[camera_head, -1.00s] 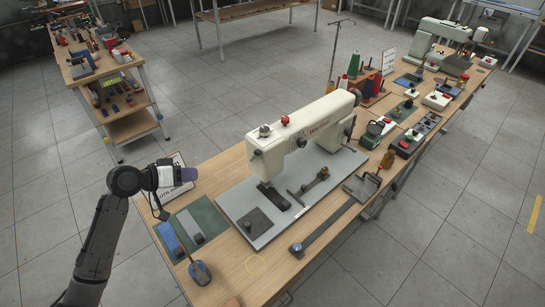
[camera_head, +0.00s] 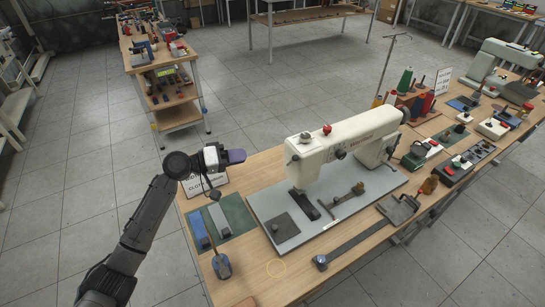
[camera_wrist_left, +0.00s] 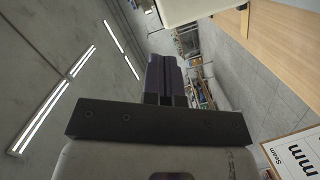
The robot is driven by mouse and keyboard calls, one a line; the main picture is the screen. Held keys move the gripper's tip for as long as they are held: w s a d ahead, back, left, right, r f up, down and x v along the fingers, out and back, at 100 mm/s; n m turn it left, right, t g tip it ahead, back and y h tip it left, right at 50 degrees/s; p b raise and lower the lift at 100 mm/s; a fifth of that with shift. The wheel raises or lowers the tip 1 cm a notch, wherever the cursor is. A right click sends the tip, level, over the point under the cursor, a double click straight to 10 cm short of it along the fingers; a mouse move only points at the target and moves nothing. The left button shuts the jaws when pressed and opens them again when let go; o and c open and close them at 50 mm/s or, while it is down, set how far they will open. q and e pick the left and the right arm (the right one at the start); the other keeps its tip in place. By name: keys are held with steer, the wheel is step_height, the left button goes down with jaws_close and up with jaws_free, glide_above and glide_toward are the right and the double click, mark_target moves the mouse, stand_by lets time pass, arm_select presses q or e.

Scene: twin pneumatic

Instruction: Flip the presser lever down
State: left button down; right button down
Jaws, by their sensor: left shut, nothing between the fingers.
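A cream sewing machine (camera_head: 345,140) with a red knob on top stands on a grey base plate (camera_head: 285,233) on the wooden table. A small dark presser part (camera_head: 304,205) sits under its head. The presser lever itself is too small to make out. My left gripper (camera_head: 238,156) is to the left of the machine's head, above the table's back left edge, apart from the machine. In the left wrist view its purple fingers (camera_wrist_left: 165,75) are together and hold nothing. My right gripper is not in view.
A white sign (camera_head: 208,183) stands under my left wrist. A green mat (camera_head: 237,215) with blue and grey pieces lies left of the base plate. A long metal ruler-like bar (camera_head: 350,243) lies in front. Thread spools (camera_head: 405,82) stand behind the machine.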

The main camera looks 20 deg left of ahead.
mark_target(292, 160)
arm_select(q)
steer(key=x, duration=0.4)
steer(key=s+x, duration=0.1)
steer(key=x, duration=0.3)
steer(key=d+x, duration=0.1)
steer(key=x, duration=0.3)
steer(key=shift+s+d+f, duration=0.1)
steer(key=shift+s+f, duration=0.15)
steer(key=shift+f, duration=0.1)
steer(key=shift+d+f, duration=0.25)
steer(key=shift+d, duration=0.25)
